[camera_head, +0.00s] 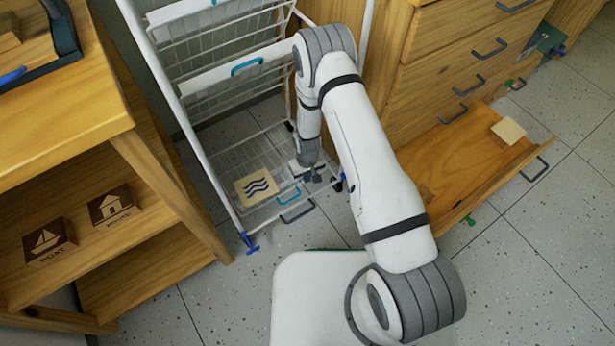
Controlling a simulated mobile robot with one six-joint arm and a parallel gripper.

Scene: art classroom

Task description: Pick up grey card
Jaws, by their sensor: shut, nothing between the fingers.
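My gripper (313,176) reaches down to the bottom wire basket (235,160) of the white rack. It is small in the view, dark, and shut with nothing seen in it. A small pale grey piece (299,170) shows just left of the fingers; I cannot tell whether it is the grey card or part of the gripper. A cream card with dark blue wavy lines (256,187) lies in the basket to the left of my gripper, apart from it. No other grey card can be made out.
The white rack (160,75) has upper baskets with teal handles. Speckled floor (540,270) is clear at lower right.

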